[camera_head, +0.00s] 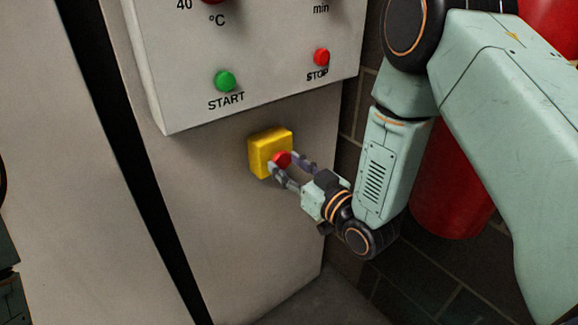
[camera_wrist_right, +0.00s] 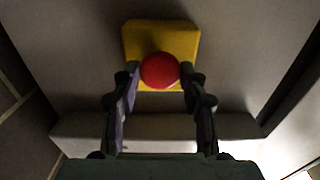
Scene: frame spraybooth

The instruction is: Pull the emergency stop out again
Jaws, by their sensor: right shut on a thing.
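The emergency stop is a red mushroom button (camera_head: 282,158) on a yellow box (camera_head: 258,150), fixed to the grey cabinet front below the control panel. In the right wrist view the red button (camera_wrist_right: 160,70) sits between my fingertips, with the yellow box (camera_wrist_right: 145,35) behind it. My right gripper (camera_head: 288,168) is shut on the red button, one finger at each side. How far the button stands out from the box cannot be told. Of my left arm only a dark part shows at the left edge; its gripper is out of view.
A grey control panel (camera_head: 270,60) juts out above, with a green START button (camera_head: 225,81) and a red STOP button (camera_head: 321,57). A red cylinder (camera_head: 450,190) stands behind my right arm. A dark brick wall lies to the right of the cabinet.

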